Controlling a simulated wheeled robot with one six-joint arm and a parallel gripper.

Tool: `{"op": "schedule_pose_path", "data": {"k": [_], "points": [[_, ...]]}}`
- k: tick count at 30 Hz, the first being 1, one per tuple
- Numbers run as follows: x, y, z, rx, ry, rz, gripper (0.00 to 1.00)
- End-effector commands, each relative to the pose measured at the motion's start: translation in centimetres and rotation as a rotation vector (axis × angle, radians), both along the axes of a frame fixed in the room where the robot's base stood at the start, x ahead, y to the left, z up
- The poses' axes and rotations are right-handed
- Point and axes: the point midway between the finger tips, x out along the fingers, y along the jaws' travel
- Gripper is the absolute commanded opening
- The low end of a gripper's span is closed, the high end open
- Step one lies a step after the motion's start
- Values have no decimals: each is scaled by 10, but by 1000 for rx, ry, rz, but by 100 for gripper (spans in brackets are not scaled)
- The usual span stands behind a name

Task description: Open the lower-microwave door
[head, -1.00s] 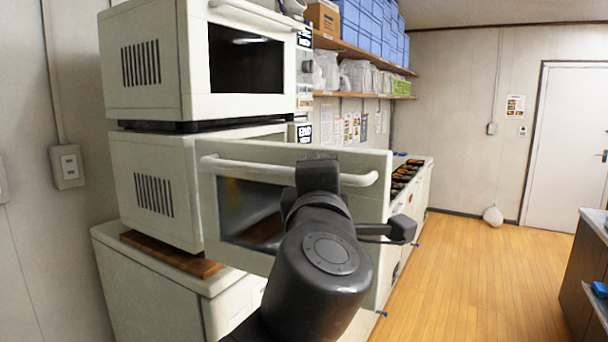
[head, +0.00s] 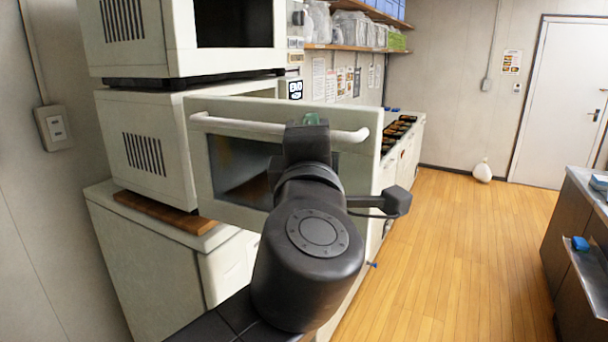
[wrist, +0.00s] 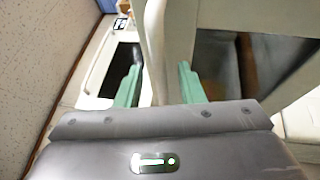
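The lower-microwave door (head: 235,106) stands partly open in the head view, its right side swung out from the white microwave body (head: 155,150). A white bar handle (head: 240,123) runs along the top of the door. The exact contact is hidden.
An upper microwave (head: 185,58) sits directly above. A white cabinet (head: 150,260) supports the stack. Wooden floor (head: 450,260) is clear to the right, up to a dark counter (head: 575,240). A wall box (head: 54,127) is at the left.

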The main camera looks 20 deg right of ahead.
Motion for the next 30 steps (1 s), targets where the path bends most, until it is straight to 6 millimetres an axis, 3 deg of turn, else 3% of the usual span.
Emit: {"op": "schedule_pose_path", "data": {"k": [30], "points": [[-45, 17, -8, -3, 0, -6, 35]]}}
